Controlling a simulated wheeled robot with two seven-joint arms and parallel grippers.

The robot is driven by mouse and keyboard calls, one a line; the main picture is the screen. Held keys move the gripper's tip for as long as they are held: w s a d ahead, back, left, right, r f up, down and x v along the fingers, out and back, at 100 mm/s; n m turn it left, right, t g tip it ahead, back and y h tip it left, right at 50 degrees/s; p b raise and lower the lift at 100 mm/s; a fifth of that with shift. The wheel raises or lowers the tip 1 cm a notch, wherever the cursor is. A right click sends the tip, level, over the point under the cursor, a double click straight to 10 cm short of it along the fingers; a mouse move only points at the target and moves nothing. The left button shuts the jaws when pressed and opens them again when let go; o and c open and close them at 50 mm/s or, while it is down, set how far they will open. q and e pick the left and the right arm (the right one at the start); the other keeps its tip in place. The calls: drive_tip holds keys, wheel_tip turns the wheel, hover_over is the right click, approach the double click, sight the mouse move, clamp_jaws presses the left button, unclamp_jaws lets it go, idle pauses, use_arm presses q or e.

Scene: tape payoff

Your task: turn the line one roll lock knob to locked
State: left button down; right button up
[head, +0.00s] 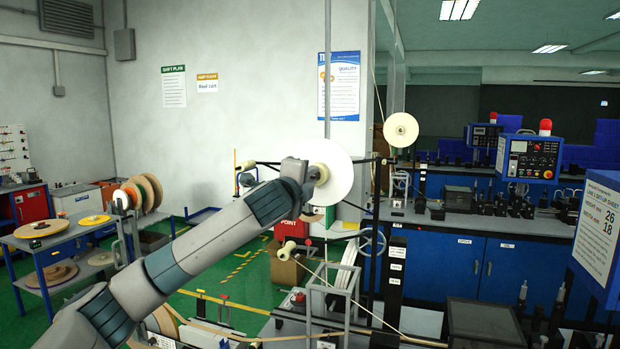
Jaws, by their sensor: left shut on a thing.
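The line one roll (338,160) is a large white disc mounted upright on a dark stand in the middle of the head view. My left arm reaches up to it from the lower left. My left gripper (314,174) is at the centre of the roll, in front of its face, and is shut on the lock knob (323,173). Only a small beige part shows at the hub beside the fingers; the rest is hidden by my wrist. Whether the knob stands at locked cannot be read. My right gripper is not in view.
A smaller reel (401,130) stands up to the right. A spoked handwheel (372,243) and tape guides sit below the roll. A control box with a red lamp (530,158) is at the right. A reel table (60,238) stands at the left, with open green floor beyond my arm.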

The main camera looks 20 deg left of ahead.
use_arm(q)
drive_tip(key=shift+f, duration=0.15)
drive_tip(key=c, duration=1.7)
unclamp_jaws()
drive_tip(key=shift+o, duration=0.2)
drive_tip(key=shift+s, duration=0.1)
drive_tip(key=s+b, duration=0.8)
drive_tip(key=s, duration=0.9)
drive_tip(key=shift+s+a+b, duration=0.15)
drive_tip(key=shift+a+b, duration=0.1)
drive_tip(key=shift+b, duration=0.15)
drive_tip(key=shift+f, duration=0.15)
